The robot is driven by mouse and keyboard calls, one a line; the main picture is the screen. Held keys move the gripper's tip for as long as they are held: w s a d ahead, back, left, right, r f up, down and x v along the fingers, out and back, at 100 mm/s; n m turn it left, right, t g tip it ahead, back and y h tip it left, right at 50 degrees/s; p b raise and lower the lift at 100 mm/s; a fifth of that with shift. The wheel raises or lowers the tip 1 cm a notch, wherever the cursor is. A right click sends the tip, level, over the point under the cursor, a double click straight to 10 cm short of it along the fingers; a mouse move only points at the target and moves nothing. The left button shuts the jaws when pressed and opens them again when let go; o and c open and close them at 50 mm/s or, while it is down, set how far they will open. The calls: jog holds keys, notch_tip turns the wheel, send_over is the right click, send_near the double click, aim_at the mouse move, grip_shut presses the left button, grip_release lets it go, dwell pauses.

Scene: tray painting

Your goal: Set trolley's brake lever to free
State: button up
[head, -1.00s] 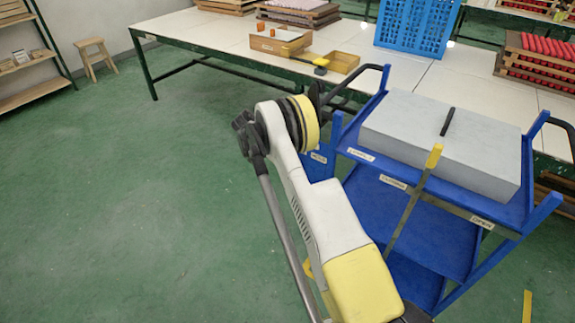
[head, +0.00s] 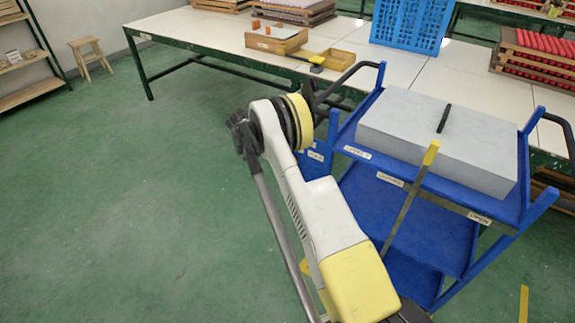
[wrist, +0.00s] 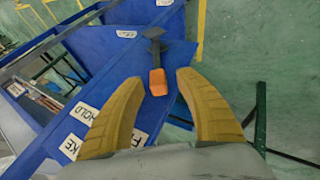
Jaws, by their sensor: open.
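The blue trolley (head: 345,137) stands right of centre in the head view, partly behind my arm. In the wrist view its blue panel (wrist: 105,75) carries a HOLD label (wrist: 84,113), a partly covered label ending in KE (wrist: 70,147) and a partly covered label starting with F (wrist: 139,138). A short lever with an orange grip (wrist: 158,83) and a dark shaft stands out by that panel. My gripper (wrist: 159,78) is open, its two yellow fingers on either side of the orange grip, with gaps visible. I cannot make out this lever or my gripper in the head view.
A grey block (head: 430,140) with a black bar lies on the trolley top. A long table (head: 215,30) with trays and a blue crate (head: 412,25) is behind. The green floor at left is clear.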

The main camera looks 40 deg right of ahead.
jog(key=v, duration=1.1)
jog(key=shift+r, duration=0.25)
